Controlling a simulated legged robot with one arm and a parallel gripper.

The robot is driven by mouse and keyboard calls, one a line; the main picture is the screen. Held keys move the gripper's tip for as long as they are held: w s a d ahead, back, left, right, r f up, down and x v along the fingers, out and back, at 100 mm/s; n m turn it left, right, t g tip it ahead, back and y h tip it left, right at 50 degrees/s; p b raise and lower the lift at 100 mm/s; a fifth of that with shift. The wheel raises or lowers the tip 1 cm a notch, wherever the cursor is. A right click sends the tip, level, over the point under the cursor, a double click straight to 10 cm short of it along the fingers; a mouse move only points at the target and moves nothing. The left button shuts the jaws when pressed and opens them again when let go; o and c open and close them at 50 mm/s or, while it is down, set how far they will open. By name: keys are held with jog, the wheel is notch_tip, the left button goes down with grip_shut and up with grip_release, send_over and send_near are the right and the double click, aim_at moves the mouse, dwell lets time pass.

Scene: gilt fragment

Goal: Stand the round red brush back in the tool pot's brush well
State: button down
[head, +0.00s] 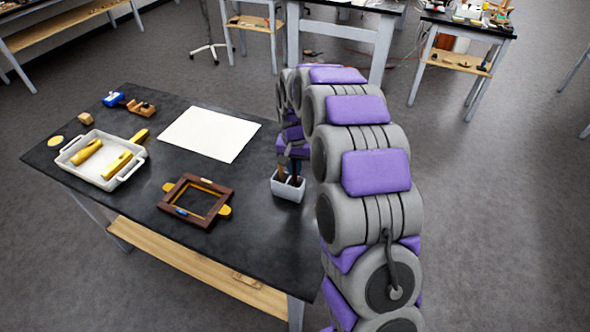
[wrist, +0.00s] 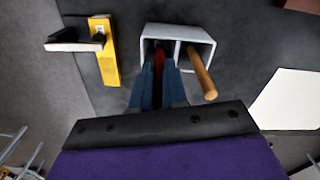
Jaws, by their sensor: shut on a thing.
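The tool pot (wrist: 206,36) is a small white box with a divider making two compartments. It also shows in the head view (head: 287,191), at the table's near right edge. My gripper (wrist: 158,75), with blue fingers, is shut on the red brush (wrist: 159,62). The brush is a narrow red strip between the fingers. The fingertips and brush are at the mouth of the left compartment in the wrist view. The brush's lower end is hidden, so I cannot tell whether it touches the bottom. A wooden handle (wrist: 202,74) leans out of the other compartment.
A yellow bar (wrist: 104,50) with a dark grey fitting lies left of the pot in the wrist view. The dark table (head: 160,165) also holds a brown frame (head: 200,200), a white tray (head: 72,152) and a white sheet (head: 208,134).

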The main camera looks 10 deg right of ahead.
jog(key=shift+f, duration=0.2)
jog(key=c, duration=1.1)
grip_release()
jog(key=shift+c, duration=0.2)
notch_tip(320, 180, up, 12)
jog(key=shift+f+p, duration=0.2)
jog(key=shift+p, duration=1.05)
jog(key=shift+r, duration=0.3)
jog(key=shift+s+r, duration=0.1)
jog(key=shift+s, duration=0.1)
jog(key=s+r+n+g, duration=0.1)
jog(key=s+n, duration=0.3)
jog(key=s, duration=3.8)
jog(key=shift+r+g, duration=0.4)
jog(key=shift+r, duration=0.3)
